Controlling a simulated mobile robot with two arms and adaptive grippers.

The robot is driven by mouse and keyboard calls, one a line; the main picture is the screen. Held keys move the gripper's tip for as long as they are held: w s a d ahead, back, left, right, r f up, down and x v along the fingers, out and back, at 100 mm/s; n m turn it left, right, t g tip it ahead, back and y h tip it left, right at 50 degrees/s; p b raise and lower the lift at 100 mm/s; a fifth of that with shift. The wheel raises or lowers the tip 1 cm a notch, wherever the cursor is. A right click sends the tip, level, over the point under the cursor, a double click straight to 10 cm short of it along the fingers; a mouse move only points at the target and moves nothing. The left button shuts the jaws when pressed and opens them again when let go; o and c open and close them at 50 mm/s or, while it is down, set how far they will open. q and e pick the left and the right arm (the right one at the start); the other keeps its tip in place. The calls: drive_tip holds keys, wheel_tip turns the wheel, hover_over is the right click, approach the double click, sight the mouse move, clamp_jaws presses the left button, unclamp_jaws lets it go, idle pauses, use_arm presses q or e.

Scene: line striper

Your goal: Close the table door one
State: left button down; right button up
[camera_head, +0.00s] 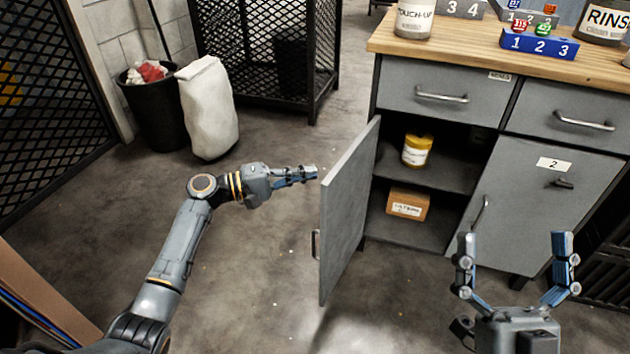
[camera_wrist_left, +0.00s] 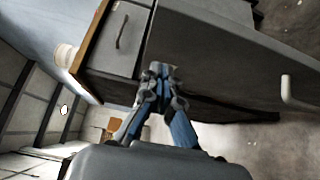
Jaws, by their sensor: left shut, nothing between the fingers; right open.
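The grey table door (camera_head: 347,215) on the left of the cabinet stands wide open, swung out toward me, with its handle (camera_head: 315,245) on its left face. My left gripper (camera_head: 314,173) is shut and empty, with its tips close to the upper part of the door's outer face; I cannot tell if they touch. In the left wrist view the door (camera_wrist_left: 215,50) lies right ahead of the shut left gripper (camera_wrist_left: 160,72), and its handle (camera_wrist_left: 287,92) shows at the right. My right gripper (camera_head: 513,245) is open and empty in front of the cabinet's right side.
The open compartment holds a yellow-lidded jar (camera_head: 416,151) above a small cardboard box (camera_head: 407,204). A second door (camera_head: 540,195) marked 2 is shut. Drawers (camera_head: 440,92) sit under the wooden top. A bin (camera_head: 157,110) and white sack (camera_head: 208,108) stand at the left; floor between is clear.

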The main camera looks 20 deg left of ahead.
use_arm(q)
drive_tip(key=shift+s+d, duration=0.2)
drive_tip(key=shift+d, duration=0.5)
drive_tip(key=shift+s+d, duration=0.2)
drive_tip(key=shift+d, duration=0.5)
